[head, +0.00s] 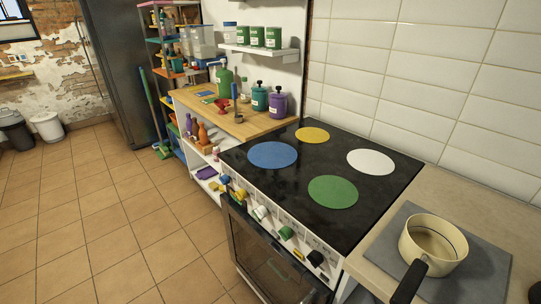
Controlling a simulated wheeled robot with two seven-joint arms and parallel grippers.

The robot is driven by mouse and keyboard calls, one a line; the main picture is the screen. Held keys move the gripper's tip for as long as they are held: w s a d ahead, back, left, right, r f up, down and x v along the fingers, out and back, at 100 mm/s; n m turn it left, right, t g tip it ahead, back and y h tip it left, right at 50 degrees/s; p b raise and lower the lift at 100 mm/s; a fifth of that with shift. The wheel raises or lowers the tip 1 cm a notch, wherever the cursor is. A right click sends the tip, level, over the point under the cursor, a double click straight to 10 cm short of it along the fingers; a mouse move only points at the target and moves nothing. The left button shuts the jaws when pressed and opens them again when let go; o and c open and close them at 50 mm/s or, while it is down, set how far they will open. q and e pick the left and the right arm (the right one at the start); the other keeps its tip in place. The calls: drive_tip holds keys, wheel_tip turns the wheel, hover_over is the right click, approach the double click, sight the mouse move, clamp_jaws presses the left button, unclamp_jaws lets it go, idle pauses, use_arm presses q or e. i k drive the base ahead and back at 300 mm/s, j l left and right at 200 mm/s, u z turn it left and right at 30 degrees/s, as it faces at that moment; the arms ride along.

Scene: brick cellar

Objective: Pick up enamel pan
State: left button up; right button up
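The enamel pan (431,246) is cream-coloured with a dark rim line and a black handle (409,282). It stands upright on a grey slab (487,272) on the counter at the lower right in the head view. Its handle points toward the bottom of the picture, over the counter's near side. The pan looks empty. Neither of my grippers shows in the head view.
A stove (318,180) with coloured discs on its black top is left of the pan. A white tiled wall (440,75) rises behind. A wooden worktop (240,121) with bottles stands further left. The tiled floor (110,225) at left is clear.

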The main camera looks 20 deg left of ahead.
sight(432, 246)
drive_tip(key=z, duration=0.55)
drive_tip(key=k+j+z, duration=0.1)
drive_tip(key=j+z, duration=0.15)
drive_tip(key=z, duration=0.25)
drive_tip(key=k+j+z, duration=0.15)
drive_tip(key=z, duration=0.3)
drive_tip(key=k+j+z, duration=0.2)
drive_tip(key=z, duration=0.3)
drive_tip(key=k+j+z, duration=0.2)
drive_tip(key=z, duration=0.25)
drive_tip(key=k+z, duration=0.2)
drive_tip(key=z, duration=0.3)
drive_tip(key=k, duration=0.25)
